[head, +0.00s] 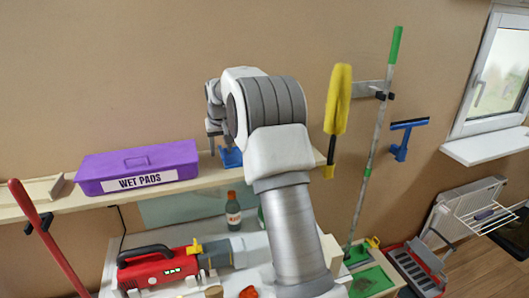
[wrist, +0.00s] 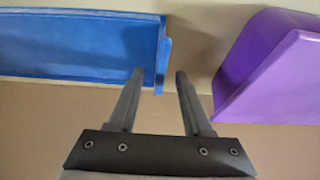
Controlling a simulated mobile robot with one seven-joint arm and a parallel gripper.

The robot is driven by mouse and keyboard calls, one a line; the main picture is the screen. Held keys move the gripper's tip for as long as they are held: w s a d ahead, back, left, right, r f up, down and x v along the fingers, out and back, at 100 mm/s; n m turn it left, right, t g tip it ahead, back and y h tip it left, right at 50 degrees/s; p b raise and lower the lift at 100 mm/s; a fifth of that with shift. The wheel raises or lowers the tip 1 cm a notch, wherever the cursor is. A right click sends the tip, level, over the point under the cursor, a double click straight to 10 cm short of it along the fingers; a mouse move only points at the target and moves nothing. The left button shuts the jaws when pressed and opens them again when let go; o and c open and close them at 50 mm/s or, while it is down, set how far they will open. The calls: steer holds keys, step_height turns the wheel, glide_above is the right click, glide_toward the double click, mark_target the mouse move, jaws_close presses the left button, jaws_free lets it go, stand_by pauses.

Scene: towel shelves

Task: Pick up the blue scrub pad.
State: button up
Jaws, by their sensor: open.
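My gripper (head: 213,138) is at the upper shelf, just right of the purple box. A blue object (head: 230,158) shows below and beside the gripper, partly hidden by my arm. In the wrist view a large blue surface with a raised edge (wrist: 80,45) fills the upper left, and the left fingertip overlaps its near corner. I cannot tell whether this blue thing is the scrub pad or a tray; no separate pad is clear.
The purple box labelled WET PADS (head: 138,166) stands left on the upper shelf (head: 85,203); it is close to the right finger in the wrist view (wrist: 265,65). A yellow duster (head: 338,98) and green-ended pole (head: 382,130) hang right. A bottle (head: 233,211) and red machine (head: 158,268) are below.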

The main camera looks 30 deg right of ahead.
steer(key=shift+f, duration=0.25)
stand_by(0.3)
jaws_close()
stand_by(0.4)
